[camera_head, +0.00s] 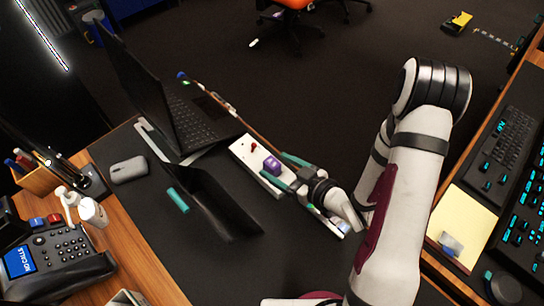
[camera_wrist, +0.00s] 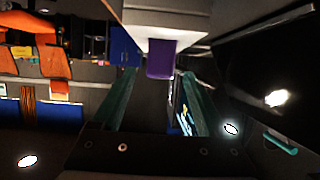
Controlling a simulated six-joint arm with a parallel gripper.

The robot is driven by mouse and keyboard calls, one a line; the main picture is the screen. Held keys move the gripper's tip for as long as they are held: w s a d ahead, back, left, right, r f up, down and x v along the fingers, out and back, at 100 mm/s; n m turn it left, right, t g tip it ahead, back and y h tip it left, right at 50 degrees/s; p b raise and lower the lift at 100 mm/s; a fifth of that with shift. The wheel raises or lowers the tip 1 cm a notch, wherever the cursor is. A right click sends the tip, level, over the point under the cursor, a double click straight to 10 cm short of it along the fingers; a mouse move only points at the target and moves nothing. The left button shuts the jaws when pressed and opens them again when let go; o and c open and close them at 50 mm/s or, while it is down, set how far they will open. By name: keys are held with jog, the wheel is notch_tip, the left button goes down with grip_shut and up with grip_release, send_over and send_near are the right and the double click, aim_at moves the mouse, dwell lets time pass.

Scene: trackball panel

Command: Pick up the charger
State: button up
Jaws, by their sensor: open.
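A purple block (camera_head: 271,164), which I take to be the charger, sits on a long white panel (camera_head: 243,151) on the dark desk mat. My gripper (camera_head: 276,167) is open, with its teal fingers on either side of the block in the head view. In the wrist view the purple block (camera_wrist: 161,58) shows below the white panel (camera_wrist: 180,22), between the ends of the open fingers (camera_wrist: 160,76). No contact with the fingers is clear. The hand hides part of the panel's near end.
An open laptop (camera_head: 190,115) stands behind the panel, to the left. A dark upright screen-like object (camera_head: 215,205) and a teal block (camera_head: 178,200) are left of the panel. A grey mouse (camera_head: 128,170) and a desk phone (camera_head: 55,255) lie farther left. The front middle mat is clear.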

aim_at(266, 160)
jog(key=x, duration=0.6)
jog(key=shift+w+a, duration=0.2)
grip_shut()
